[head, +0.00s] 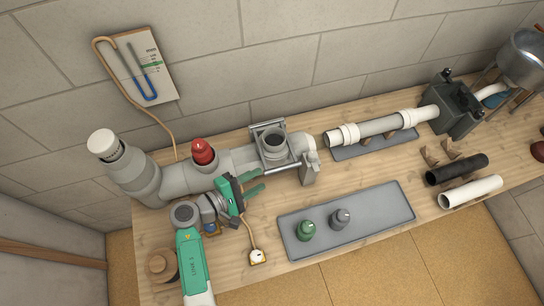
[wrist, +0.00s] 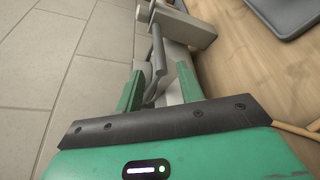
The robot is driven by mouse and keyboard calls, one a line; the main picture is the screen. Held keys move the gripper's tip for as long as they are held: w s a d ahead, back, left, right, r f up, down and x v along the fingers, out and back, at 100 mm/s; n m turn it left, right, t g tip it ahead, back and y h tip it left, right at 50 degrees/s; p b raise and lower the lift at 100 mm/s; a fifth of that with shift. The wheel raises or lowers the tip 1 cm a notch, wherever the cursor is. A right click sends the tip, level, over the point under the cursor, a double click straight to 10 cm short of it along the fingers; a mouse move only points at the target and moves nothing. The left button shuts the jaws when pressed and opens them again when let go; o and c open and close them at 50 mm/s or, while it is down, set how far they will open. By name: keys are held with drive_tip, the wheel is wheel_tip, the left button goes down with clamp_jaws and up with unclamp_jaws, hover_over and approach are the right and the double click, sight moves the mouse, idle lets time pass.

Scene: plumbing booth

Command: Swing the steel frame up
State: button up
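The steel frame (head: 267,126) sits around the grey upright socket on the large pipe in the head view. Its front bar (head: 284,168) runs along the near side of the pipe. My gripper (head: 259,182) is just left of that bar, with its two green fingers apart. In the wrist view a steel bar (wrist: 158,55) shows between the fingertips of my gripper (wrist: 158,72). The fingers are open, with gaps beside the bar. I cannot tell whether the bar lies fully between them or just beyond.
A red cap (head: 203,152) tops the pipe left of the frame. A grey bracket (head: 310,170) stands at the pipe's right end. A grey tray (head: 375,208) holds green and grey fittings to the right. A probe with a cable (head: 257,256) lies in front of my gripper.

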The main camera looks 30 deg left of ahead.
sight(270, 174)
drive_tip(key=shift+w+d+f, duration=0.15)
drive_tip(key=shift+w+d, duration=0.1)
drive_tip(key=b+x, duration=0.1)
drive_tip(key=x, duration=0.6)
drive_tip(key=shift+w, duration=0.15)
clamp_jaws()
